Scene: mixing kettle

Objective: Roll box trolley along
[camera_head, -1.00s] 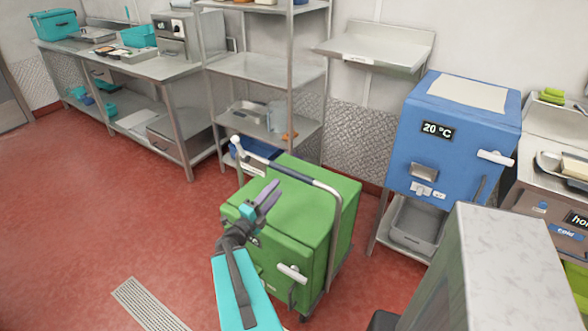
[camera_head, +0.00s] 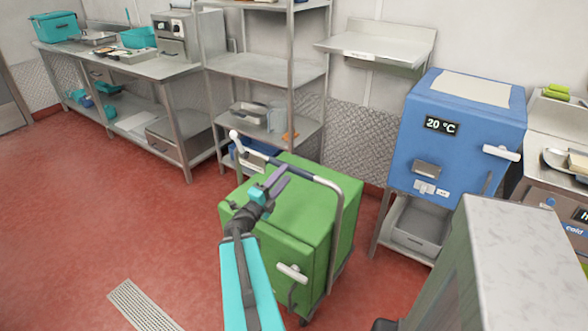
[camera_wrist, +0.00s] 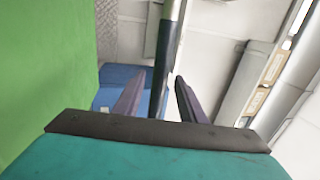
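The box trolley (camera_head: 290,215) is a green box on castors in the middle of the head view, with a metal push bar (camera_head: 331,185) arched over its top. In the wrist view its green side (camera_wrist: 45,70) fills the left, and the bar's dark grip (camera_wrist: 163,60) runs upright. My gripper (camera_head: 282,180) is above the trolley's top, close to the bar. In the wrist view its fingers (camera_wrist: 158,95) are apart, with the bar showing in the gap between them. I cannot tell whether a finger touches it.
Steel shelving (camera_head: 265,68) stands just behind the trolley. A blue cabinet (camera_head: 462,135) marked 20 °C is to its right, and a pale-topped counter (camera_head: 525,245) is at the front right. Red floor (camera_head: 90,215) lies open to the left, with a drain grate (camera_head: 142,305).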

